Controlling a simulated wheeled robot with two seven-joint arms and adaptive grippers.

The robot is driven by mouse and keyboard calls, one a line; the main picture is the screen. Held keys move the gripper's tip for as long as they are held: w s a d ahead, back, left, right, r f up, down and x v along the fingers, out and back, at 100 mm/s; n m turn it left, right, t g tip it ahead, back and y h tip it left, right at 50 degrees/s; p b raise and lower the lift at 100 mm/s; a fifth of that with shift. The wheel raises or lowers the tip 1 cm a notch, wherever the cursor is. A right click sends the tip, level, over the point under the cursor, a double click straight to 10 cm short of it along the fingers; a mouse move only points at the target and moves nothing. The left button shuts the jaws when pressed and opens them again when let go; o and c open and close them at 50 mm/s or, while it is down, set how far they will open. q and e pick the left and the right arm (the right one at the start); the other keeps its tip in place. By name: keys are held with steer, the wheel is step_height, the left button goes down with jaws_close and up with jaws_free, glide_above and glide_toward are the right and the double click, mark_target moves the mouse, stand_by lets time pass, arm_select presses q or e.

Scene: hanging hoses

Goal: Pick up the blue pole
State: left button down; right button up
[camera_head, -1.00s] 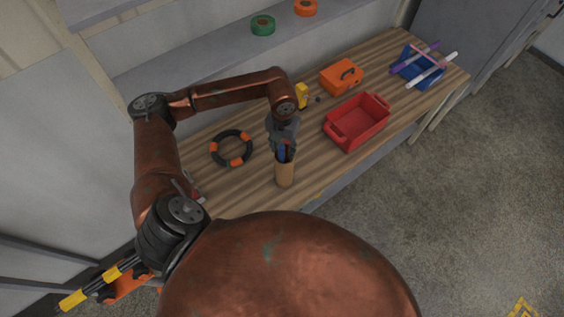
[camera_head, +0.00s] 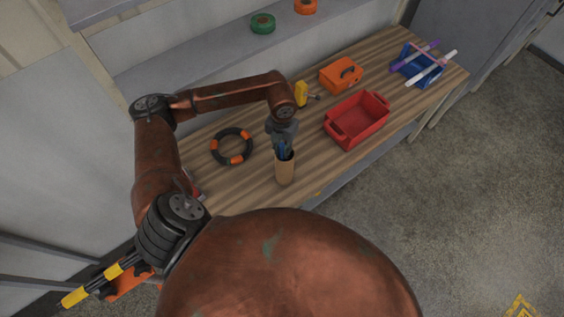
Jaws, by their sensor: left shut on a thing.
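A slim blue thing, which I take for the blue pole (camera_head: 282,149), stands in the mouth of a tan cylindrical holder (camera_head: 285,173) on the wooden workbench (camera_head: 255,185). My left gripper (camera_head: 284,153) points down over the holder's mouth and is shut on the blue pole. The fingers hide much of the pole, and its lower part is hidden inside the holder. My right gripper is not in view.
A black and orange ring (camera_head: 232,160) lies left of the holder. A red bin (camera_head: 357,123), an orange case (camera_head: 341,75), a small yellow item (camera_head: 301,94) and a blue rack (camera_head: 424,74) with purple and white rods stand to the right.

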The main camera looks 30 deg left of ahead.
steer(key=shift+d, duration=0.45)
arm_select(q)
steer(key=shift+r, duration=0.15)
steer(key=shift+w+r, duration=0.1)
steer(key=shift+r, duration=0.1)
step_height(320, 180, up, 17)
steer(key=b, duration=0.3)
steer(key=shift+r+b, duration=0.2)
steer(key=shift+b, duration=0.15)
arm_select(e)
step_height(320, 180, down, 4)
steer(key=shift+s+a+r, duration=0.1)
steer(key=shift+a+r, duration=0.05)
